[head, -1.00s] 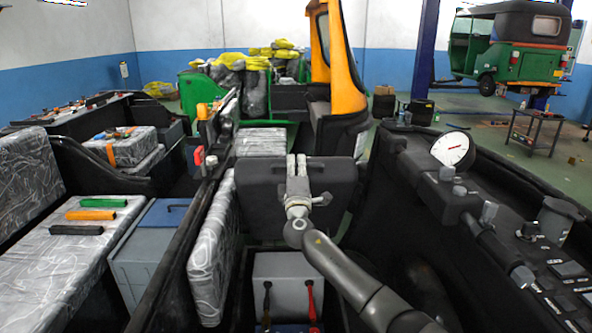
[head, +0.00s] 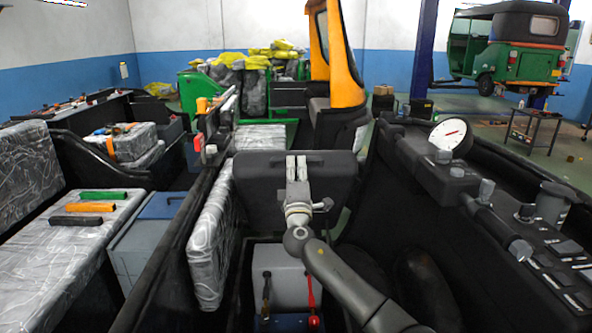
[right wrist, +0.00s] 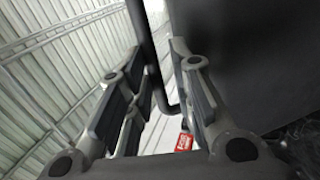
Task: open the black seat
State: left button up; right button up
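The black seat (head: 255,190) stands tilted up in the middle of the head view, with its bottom edge above a grey box. It has a thin black handle along its top edge; the handle shows as a dark bent bar (right wrist: 145,35) in the right wrist view. My right gripper (head: 297,170) is in front of the seat near that handle. In the right wrist view my right gripper's fingers (right wrist: 158,70) are apart, with the bar between them, close to the left finger. A firm hold is not visible. My left gripper is not in view.
The grey box (head: 285,280) with a black and a red handle lies below the seat. A grey patterned cushion (head: 210,250) stands at the left. The dashboard with a white gauge (head: 450,138) is at the right. A bench (head: 60,260) holds coloured bars.

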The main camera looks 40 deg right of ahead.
jog(key=v, duration=1.2)
jog(key=shift+f, duration=0.15)
dwell(0.4)
